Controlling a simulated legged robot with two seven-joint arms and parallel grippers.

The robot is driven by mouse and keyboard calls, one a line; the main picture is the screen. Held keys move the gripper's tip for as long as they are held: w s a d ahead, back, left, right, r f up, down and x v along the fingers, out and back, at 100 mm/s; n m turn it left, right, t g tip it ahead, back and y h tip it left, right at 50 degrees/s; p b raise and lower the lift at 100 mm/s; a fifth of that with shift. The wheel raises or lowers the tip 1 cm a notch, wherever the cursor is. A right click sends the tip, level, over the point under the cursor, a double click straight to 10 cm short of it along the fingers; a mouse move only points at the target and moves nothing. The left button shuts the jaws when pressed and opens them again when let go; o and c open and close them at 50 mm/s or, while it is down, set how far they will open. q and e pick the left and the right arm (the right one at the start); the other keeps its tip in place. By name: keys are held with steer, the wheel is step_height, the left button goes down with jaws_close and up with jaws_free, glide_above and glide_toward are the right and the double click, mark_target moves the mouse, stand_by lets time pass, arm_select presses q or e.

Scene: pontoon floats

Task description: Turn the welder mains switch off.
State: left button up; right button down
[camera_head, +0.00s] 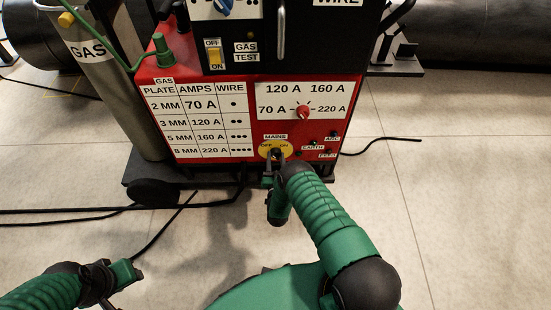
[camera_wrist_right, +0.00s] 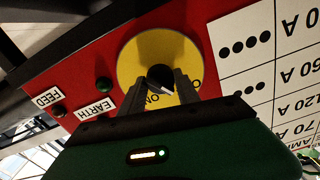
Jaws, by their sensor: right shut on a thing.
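The mains switch is a black knob (camera_wrist_right: 160,74) on a yellow disc (camera_wrist_right: 143,48), low on the welder's red front panel (camera_head: 250,168). In the head view the disc (camera_head: 263,151) has OFF at its left and ON at its right, under a MAINS label. My right gripper (camera_wrist_right: 160,86) is shut on the knob, one finger on each side. A short white mark shows on the knob between the fingers; its exact setting is unclear. In the head view my right gripper (camera_head: 274,161) partly covers the switch. My left gripper (camera_head: 136,272) is low at the left, away from the welder; its jaw gap is unclear.
A red current dial (camera_head: 303,112) sits above the switch, and a gas test switch (camera_head: 214,57) higher left. EARTH and FEED sockets lie right of the switch. A grey gas cylinder (camera_head: 120,90) stands left. Black cables (camera_head: 90,210) run over the floor.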

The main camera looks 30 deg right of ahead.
steer(key=shift+d+r+n, duration=0.1)
steer(key=shift+d+n, duration=0.05)
steer(key=shift+n, duration=0.85)
steer(key=c, duration=0.9)
jaws_free()
